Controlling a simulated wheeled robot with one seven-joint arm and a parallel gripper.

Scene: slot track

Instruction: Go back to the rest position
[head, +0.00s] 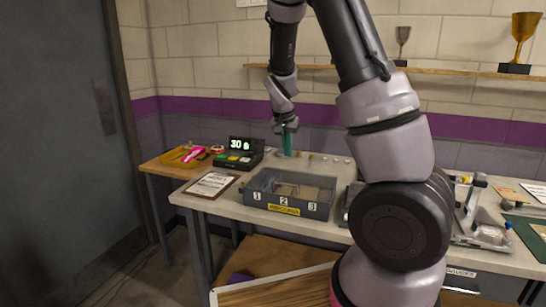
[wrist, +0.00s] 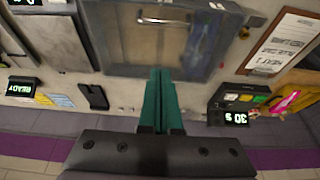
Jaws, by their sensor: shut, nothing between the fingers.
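My gripper (head: 287,143) has teal fingers that point down over the back of the table, behind the grey bin. In the wrist view my gripper (wrist: 160,95) has its two fingers together, with nothing between them. The grey bin (head: 258,200) has compartments labelled 1, 2 and 3 and a yellow label on its front. In the wrist view the bin (wrist: 110,35) lies past the fingertips. My arm hides part of the table to the right of the bin.
A metal device (head: 480,225) stands at the right. A shelf (head: 450,72) with trophies hangs on the wall behind.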

